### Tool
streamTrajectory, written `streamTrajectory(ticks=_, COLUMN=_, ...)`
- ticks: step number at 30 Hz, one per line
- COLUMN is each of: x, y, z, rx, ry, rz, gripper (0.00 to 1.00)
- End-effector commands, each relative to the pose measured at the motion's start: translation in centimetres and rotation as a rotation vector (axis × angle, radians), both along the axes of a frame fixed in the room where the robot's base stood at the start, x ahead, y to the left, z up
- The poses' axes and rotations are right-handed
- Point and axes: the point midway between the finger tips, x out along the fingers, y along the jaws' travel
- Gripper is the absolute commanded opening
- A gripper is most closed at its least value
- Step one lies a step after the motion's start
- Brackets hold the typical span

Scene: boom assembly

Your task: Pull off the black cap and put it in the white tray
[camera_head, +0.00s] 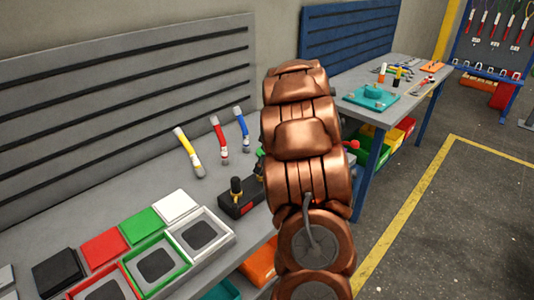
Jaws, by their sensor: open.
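What looks like the black cap (236,184) stands upright on a gold-coloured fitting on a dark block (241,206), on the grey bench left of my arm. The right part of the block is hidden behind my arm. The white-rimmed tray (228,238) lies on the bench's front part, left of and nearer than the block. It has a dark square inside and looks empty. My copper-coloured arm rises through the middle of the picture. My gripper is not visible, so its place relative to the cap cannot be told.
Green-rimmed (185,268) and red-rimmed trays (130,278) adjoin the white one. White (175,205), green (141,225), red (104,246) and black squares (58,272) lie behind. Yellow (188,153), red (219,140) and blue tubes (242,130) stand farther back. Another bench (410,72) stands right.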

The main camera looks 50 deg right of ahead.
Motion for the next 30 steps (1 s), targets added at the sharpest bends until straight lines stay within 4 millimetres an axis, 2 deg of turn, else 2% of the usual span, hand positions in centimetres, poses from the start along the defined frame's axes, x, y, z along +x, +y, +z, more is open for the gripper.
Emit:
streamTrajectory(ticks=6, x=0.5, y=0.1, z=-1.2, rx=-0.002, ry=0.0, rz=0.0, gripper=0.63)
streamTrajectory(ticks=14, x=0.6, y=0.1, z=-1.3, rx=-0.002, ry=-0.001, rz=0.0, gripper=0.63)
streamTrajectory(ticks=30, x=0.5, y=0.1, z=-1.3, rx=-0.002, ry=-0.001, rz=-0.001, gripper=0.09)
